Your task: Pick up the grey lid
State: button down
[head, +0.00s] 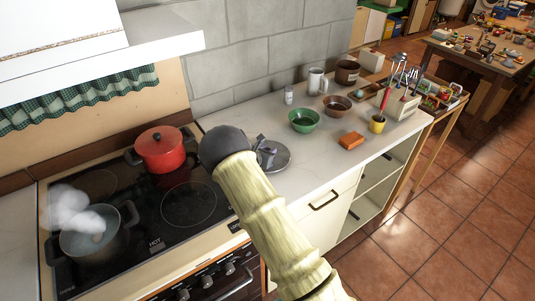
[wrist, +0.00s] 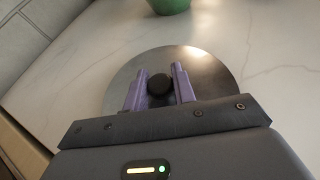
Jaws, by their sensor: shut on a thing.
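The grey lid (head: 277,157) is a round metal disc at the left end of the white counter, just right of the stove. In the wrist view the lid (wrist: 212,72) lies below my gripper, with a black knob (wrist: 160,85) at its centre. My gripper (wrist: 158,83) has its two purple fingers on either side of the knob and is shut on it. In the head view my gripper (head: 262,147) is partly hidden behind my wrist. Whether the lid touches the counter or is slightly raised, I cannot tell.
A green bowl (head: 304,121) stands just behind the lid, and an orange block (head: 351,140) lies to the right. A red pot (head: 161,150) and a steaming grey pot (head: 97,236) stand on the stove. The counter front between lid and block is clear.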

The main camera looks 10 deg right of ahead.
notch_tip(320, 180, up, 10)
jog(key=shift+f+b, duration=0.25)
jog(key=shift+b, duration=0.55)
jog(key=shift+r, duration=0.1)
